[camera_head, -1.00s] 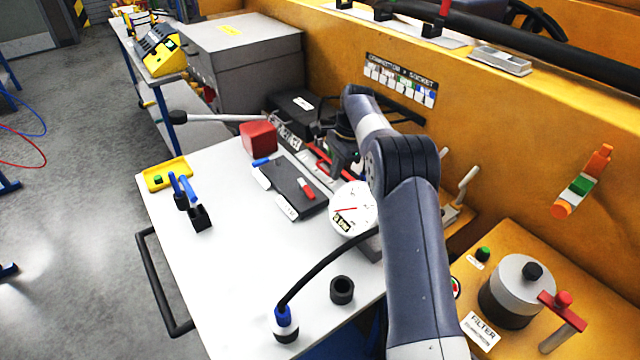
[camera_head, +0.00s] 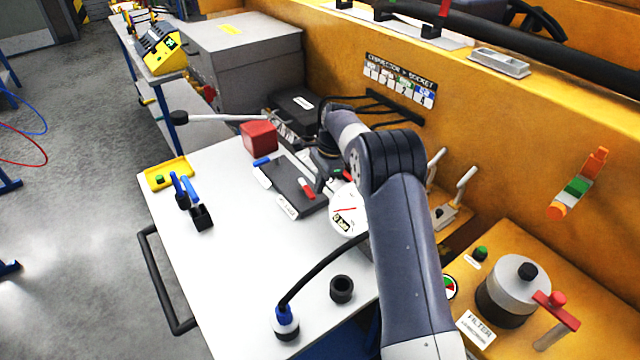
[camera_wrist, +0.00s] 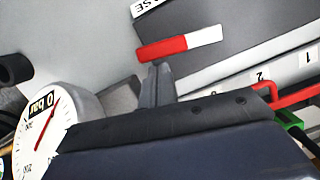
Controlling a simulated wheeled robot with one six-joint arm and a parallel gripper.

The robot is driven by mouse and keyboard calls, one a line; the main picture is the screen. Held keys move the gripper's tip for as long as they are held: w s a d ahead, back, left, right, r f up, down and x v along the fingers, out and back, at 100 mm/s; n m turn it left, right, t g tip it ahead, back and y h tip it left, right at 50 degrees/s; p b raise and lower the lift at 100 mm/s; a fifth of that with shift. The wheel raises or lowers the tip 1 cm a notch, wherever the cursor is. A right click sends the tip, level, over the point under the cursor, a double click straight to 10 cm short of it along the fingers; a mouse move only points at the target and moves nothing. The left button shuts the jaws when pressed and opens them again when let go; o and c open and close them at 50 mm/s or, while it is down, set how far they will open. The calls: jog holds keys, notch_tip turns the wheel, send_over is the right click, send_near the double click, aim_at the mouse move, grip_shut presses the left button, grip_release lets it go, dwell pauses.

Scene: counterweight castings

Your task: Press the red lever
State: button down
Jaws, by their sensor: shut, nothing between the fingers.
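In the wrist view, my gripper (camera_wrist: 157,84) is shut and empty. Its fingertips lie just below a red bar with a white end (camera_wrist: 178,47) in the picture; I cannot tell whether they touch. This bar also shows in the head view (camera_head: 307,188), on a flat dark grey box (camera_head: 290,180). A bent red bar (camera_wrist: 298,94) shows at the right of the wrist view, near a white strip with numbers. I cannot tell which red part is the lever. In the head view, my wrist hides much of this area and my fingertips are unclear.
A round white gauge (camera_head: 346,221) stands close beside my gripper; it also shows in the wrist view (camera_wrist: 45,125). A red cube (camera_head: 259,137) and a long grey handle lie behind the box. A black ring (camera_head: 342,289) stands in front.

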aim_at(308, 195)
jog(key=shift+s+a+m, duration=0.25)
jog(key=shift+a+m, duration=0.05)
jog(key=shift+m, duration=0.3)
jog(key=shift+s+a+m+t, duration=0.2)
jog(key=shift+m+t, duration=0.1)
jog(key=shift+m, duration=0.1)
jog(key=a+m, duration=0.1)
jog(key=s+m, duration=0.1)
jog(key=m, duration=0.1)
jog(key=shift+a+t, duration=0.3)
jog(key=shift+a, duration=0.1)
jog(key=a+m, duration=0.1)
jog(key=m, duration=0.2)
jog(key=a+m+t, duration=0.1)
jog(key=shift+s+a+r+m, duration=0.1)
jog(key=shift+s+a+m, duration=0.15)
jog(key=shift+a+m, duration=0.1)
jog(key=shift+w+a+m+t+p, duration=0.15)
jog(key=shift+a+m+t+p, duration=0.2)
jog(key=shift+a+m, duration=0.65)
jog(key=shift+w+a, duration=0.45)
jog(key=shift+a, duration=0.5)
